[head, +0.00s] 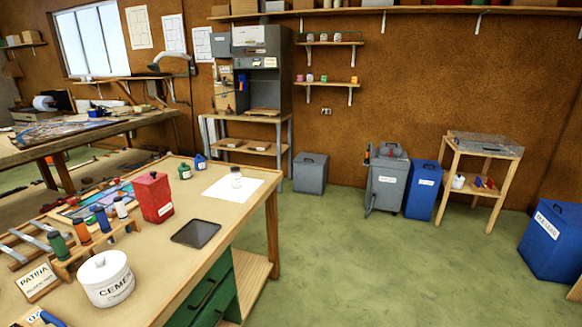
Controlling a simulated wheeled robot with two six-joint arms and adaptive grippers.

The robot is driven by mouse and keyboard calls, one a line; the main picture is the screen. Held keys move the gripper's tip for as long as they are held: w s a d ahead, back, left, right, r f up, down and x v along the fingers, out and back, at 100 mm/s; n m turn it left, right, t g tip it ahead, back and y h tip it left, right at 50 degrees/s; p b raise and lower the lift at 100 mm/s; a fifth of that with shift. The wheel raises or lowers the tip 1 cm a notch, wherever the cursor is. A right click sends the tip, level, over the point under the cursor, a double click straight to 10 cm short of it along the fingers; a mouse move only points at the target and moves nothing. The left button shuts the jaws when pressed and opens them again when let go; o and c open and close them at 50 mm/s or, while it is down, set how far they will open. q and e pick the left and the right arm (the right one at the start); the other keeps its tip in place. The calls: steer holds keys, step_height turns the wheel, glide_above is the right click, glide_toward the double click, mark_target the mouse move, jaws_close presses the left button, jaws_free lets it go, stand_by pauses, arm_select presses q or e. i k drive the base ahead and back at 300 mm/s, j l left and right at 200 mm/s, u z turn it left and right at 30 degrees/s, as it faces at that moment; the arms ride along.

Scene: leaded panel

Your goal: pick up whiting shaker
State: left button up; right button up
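A small, pale upright jar (236,178) stands on a white sheet (218,190) near the far right corner of the workbench (210,222). It may be the whiting shaker, but it is too small for me to read any label. A larger white lidded tub (106,280) marked CEMENT stands at the near left of the bench. Neither of my grippers is in view, and nothing is seen touching the jar.
A red can (152,197), a green bottle (184,172), a small blue bottle (200,162) and a dark flat pad (196,233) are on the bench. A wooden rack (95,245) holds several bottles. The green floor (350,260) right of the bench is clear.

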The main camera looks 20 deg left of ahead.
mark_target(235, 171)
steer(key=i+u, duration=0.15)
steer(key=i, duration=0.35)
steer(key=i+l+u, duration=0.15)
steer(key=i, duration=0.35)
steer(key=i+u, duration=0.15)
steer(key=i, duration=0.3)
